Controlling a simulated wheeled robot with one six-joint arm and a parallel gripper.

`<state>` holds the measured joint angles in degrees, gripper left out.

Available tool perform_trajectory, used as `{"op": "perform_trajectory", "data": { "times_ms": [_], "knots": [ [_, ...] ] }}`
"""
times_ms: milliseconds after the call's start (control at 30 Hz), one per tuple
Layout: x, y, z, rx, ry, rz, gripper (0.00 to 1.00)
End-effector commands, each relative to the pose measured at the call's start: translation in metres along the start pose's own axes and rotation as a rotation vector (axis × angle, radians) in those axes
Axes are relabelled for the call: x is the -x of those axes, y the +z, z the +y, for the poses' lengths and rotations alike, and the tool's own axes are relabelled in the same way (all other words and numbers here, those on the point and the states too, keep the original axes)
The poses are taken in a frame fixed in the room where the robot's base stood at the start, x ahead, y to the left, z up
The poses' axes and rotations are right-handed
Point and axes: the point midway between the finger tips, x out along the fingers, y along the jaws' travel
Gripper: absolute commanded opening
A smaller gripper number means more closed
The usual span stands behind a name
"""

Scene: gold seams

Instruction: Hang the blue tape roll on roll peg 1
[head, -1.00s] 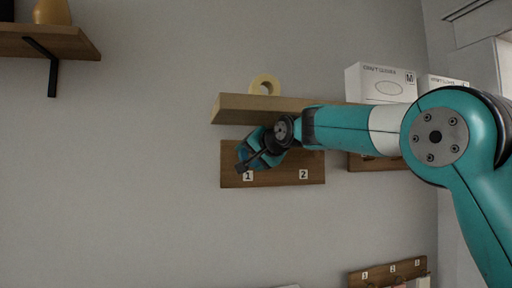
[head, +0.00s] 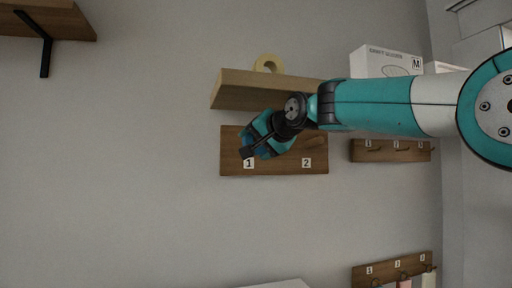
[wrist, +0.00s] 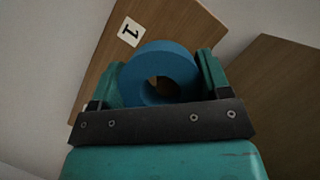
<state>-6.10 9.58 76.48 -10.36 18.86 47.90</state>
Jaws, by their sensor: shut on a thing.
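The blue tape roll (wrist: 178,60) is held between the two fingers of my gripper (wrist: 160,82) in the wrist view, its hole facing the camera. In the head view my gripper (head: 252,150) is in front of the left part of the wooden peg board (head: 282,166), near label 1; the roll is mostly hidden there by the gripper. The board also shows behind the roll in the wrist view (wrist: 97,72), with label 1 to the upper left of the roll. Peg 1 itself is hidden, and I cannot tell whether the roll touches it.
Smaller hook boards (head: 372,153) (head: 385,274) are at right and lower right. The wall left of the board is clear.

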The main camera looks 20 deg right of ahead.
Motion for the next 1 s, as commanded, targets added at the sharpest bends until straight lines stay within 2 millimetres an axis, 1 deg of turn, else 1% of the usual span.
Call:
{"op": "perform_trajectory", "data": {
  "times_ms": [33,567,1000],
  "knots": [
    [-0.003,0.01,0.009,-0.002,0.018,-0.021,0.33],
    [0.024,0.019,0.008,-0.003,0.018,-0.02,0.33],
    [0.048,0.023,0.004,-0.002,0.01,-0.011,0.33]
  ]
}}
